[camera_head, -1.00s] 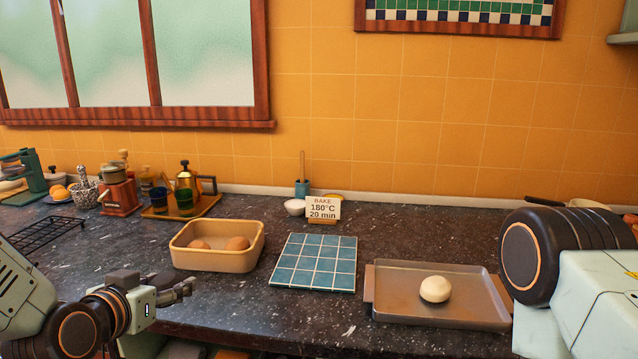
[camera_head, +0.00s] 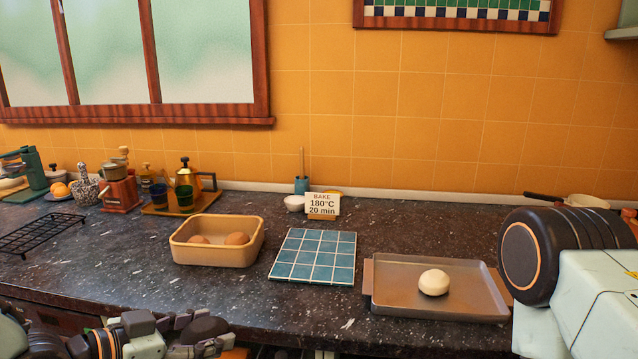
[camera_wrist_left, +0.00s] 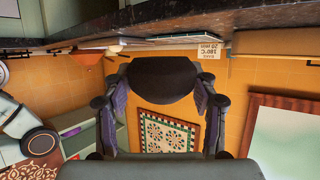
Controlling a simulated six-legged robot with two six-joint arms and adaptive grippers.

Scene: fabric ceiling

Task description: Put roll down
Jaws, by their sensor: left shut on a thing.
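My left gripper (camera_head: 208,342) is low in front of the counter's front edge in the head view. It is shut on a dark, rounded roll (camera_head: 203,329). In the left wrist view the roll (camera_wrist_left: 162,78) sits between the two fingers of the left gripper (camera_wrist_left: 158,100), looking almost black in shadow, clear of the counter. Two brown rolls (camera_head: 237,239) lie in a tan rectangular bin (camera_head: 216,256). A pale round dough piece (camera_head: 433,282) lies on a metal baking tray (camera_head: 397,302). My right gripper is not seen; only part of that arm shows at right.
A blue tiled mat (camera_head: 314,256) lies bare between bin and tray. A card (camera_head: 322,205) reading "BAKE 180°C 20 min" stands behind it. A black wire rack (camera_head: 40,234) lies at left. Pots and a tray (camera_head: 158,210) stand behind. Dark counter is free around the bin.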

